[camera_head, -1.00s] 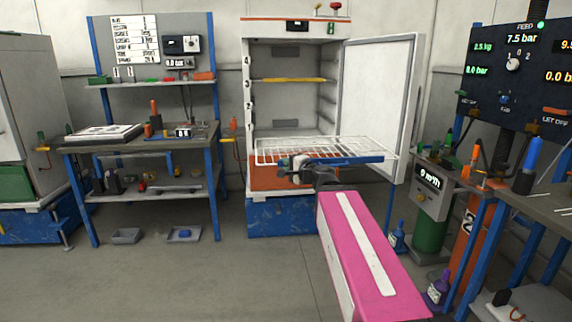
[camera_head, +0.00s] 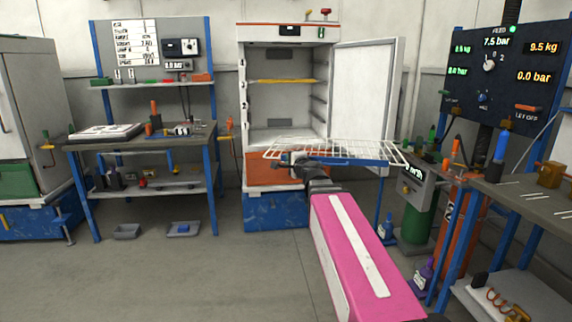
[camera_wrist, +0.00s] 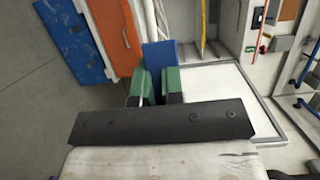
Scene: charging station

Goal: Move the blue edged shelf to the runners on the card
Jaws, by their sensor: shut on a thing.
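The blue edged shelf (camera_head: 352,161) is a white wire grid with a blue front bar. It is held level in the air before the open cabinet (camera_head: 287,60), its right part in front of the open door. My gripper (camera_head: 293,160) is shut on the blue bar near its left end. In the wrist view the green fingers (camera_wrist: 156,86) close on the blue bar (camera_wrist: 159,55); the wire grid is hard to see there. Numbered runners line the cabinet's inner walls. The card (camera_head: 134,42) hangs above the left bench, its writing too small to read surely.
A yellow edged shelf (camera_head: 284,81) sits in the cabinet's upper part. The white door (camera_head: 365,95) stands open to the right. An orange panel (camera_head: 262,170) and blue base (camera_head: 275,212) are below the opening. A gauge panel and bench crowd the right.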

